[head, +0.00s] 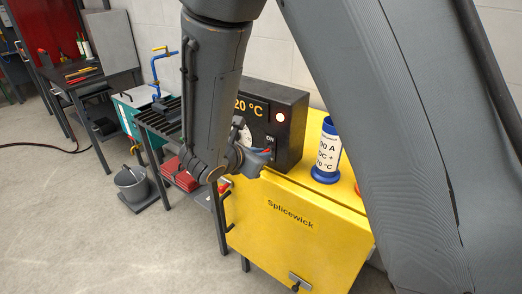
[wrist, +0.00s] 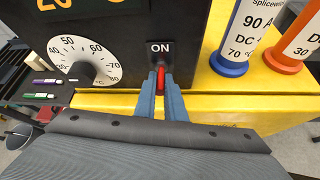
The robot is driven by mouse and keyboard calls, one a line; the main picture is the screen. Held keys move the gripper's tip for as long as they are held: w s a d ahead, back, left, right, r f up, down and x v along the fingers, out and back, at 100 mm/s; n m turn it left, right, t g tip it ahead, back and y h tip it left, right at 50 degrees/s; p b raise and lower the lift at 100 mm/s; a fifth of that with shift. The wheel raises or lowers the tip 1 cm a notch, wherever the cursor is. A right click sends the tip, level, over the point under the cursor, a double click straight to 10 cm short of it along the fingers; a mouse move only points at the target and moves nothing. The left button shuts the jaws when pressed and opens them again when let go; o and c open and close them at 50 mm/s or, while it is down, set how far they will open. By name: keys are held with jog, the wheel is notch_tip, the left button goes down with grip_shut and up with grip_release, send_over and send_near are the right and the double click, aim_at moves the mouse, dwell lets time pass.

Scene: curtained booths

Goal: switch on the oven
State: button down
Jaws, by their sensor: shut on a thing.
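The oven is a black box (head: 292,148) on top of a yellow cabinet. In the wrist view, a white temperature dial (wrist: 86,61) is left of an "ON" label (wrist: 160,47). A red switch lever (wrist: 160,77) is just below that label. My gripper (wrist: 160,82) has its blue fingers closed on both sides of the lever. In the head view, my gripper (head: 264,157) is at the oven front, and my arm hides the dial's left part.
A blue spool-like holder (head: 327,152) and an orange one (wrist: 293,42) stand on the yellow cabinet (head: 300,235), right of the oven. A grey bucket (head: 131,184) is on the floor at left. Benches line the back left. The left foreground floor is clear.

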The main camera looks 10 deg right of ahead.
jog(key=r+g+y+p, duration=0.1)
jog(key=g+y+p, duration=0.1)
jog(key=p, duration=0.1)
jog(key=shift+w+d+r, duration=0.1)
jog(key=shift+r, duration=0.1)
jog(key=shift+g+y+p, duration=0.3)
jog(key=shift+g+p, duration=0.1)
jog(key=shift+p, duration=0.45)
jog(key=shift+w, duration=0.1)
jog(key=c, duration=1.8)
grip_release()
jog(key=shift+c, duration=0.2)
jog(key=b+v, duration=0.1)
jog(key=v, duration=0.6)
jog(key=shift+r, duration=0.35)
